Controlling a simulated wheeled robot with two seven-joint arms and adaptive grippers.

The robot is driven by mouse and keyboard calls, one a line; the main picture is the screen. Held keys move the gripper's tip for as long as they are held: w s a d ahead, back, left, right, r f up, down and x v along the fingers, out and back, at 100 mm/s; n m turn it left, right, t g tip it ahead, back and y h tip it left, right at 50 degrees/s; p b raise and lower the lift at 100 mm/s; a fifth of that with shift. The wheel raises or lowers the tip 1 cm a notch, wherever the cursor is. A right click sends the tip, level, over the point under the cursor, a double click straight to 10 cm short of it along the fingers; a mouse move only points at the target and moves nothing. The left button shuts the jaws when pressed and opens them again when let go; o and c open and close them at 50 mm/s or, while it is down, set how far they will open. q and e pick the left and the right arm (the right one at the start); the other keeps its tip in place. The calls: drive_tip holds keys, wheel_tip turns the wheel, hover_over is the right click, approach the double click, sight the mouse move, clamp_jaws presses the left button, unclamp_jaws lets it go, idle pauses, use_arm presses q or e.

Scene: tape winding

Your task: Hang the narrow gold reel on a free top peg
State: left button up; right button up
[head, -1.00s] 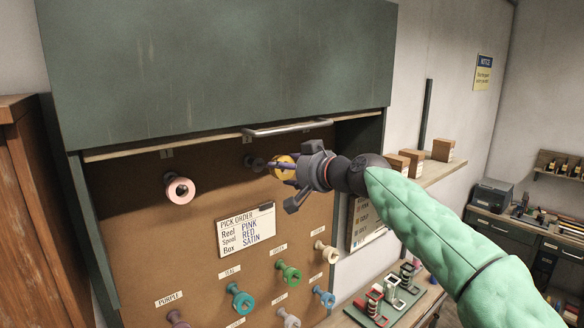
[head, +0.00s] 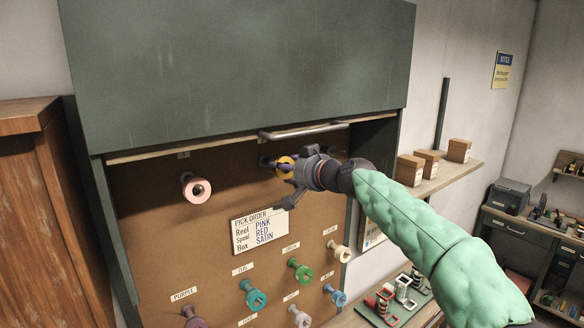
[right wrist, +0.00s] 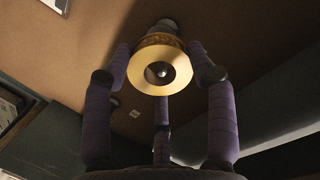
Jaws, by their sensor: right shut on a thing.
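A dark round peg base shows just behind the reel. How far the reel sits along the peg I cannot tell. A pink reel (head: 196,188) hangs on the left top peg. My left gripper is not in view.
A raised green shutter with a metal handle (head: 302,131) is just above the gripper. A pick order card (head: 260,228) is below it. Several coloured spools, one green (head: 302,270), sit on lower pegs. Small boxes (head: 459,150) stand on a shelf to the right.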

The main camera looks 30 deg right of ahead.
drive_tip(key=shift+x, duration=0.8)
drive_tip(key=shift+w+f, duration=0.35)
drive_tip(key=shift+w, duration=0.3)
drive_tip(key=shift+a, duration=0.1)
drive_tip(key=o, duration=1)
drive_tip(key=shift+o, duration=0.2)
drive_tip(key=v, duration=1.2)
